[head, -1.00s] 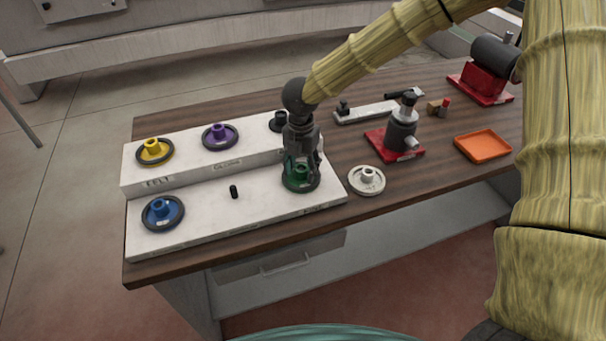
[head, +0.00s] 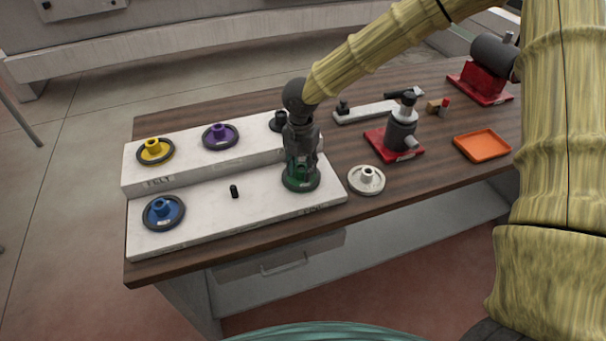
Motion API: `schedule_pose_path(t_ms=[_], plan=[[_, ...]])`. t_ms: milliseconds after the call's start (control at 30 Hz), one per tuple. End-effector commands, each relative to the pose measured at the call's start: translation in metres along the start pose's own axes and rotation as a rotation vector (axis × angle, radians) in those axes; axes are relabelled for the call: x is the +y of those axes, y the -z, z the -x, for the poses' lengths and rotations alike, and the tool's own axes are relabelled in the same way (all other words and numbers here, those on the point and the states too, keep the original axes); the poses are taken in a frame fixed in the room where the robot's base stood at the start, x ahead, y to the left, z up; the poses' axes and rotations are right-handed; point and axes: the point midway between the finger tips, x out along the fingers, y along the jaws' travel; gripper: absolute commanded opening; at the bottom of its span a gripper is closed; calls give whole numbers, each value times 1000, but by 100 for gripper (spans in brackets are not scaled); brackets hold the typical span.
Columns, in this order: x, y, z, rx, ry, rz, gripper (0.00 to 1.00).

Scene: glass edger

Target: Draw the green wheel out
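The green wheel (head: 301,184) has a dark rim and stands at the right end of the lower front step of the white rack (head: 262,207). My gripper (head: 300,172) points straight down over it. Its fingers are drawn in around the green hub and hide most of it. The wheel appears level and still at its place on the step; any small gap beneath it cannot be made out.
A blue wheel (head: 163,212) and a bare black peg (head: 234,191) share the lower step. Yellow (head: 155,151), purple (head: 220,136) and black (head: 279,122) wheels stand on the upper step. A white wheel (head: 367,180) and an orange tray (head: 482,145) lie to the right.

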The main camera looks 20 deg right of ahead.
Motion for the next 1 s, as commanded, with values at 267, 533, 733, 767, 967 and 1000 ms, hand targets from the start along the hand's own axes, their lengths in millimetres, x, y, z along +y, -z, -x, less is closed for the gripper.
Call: schedule_pose_path(t_ms=[267, 533, 733, 767, 967, 1000], plan=[[0, 0, 1, 0, 0, 0, 0], [0, 0, 5, 0, 0, 0, 0], [0, 0, 8, 0, 0, 0, 0], [0, 0, 8, 0, 0, 0, 0], [0, 0, 11, 0, 0, 0, 0], [0, 0, 12, 0, 0, 0, 0]])
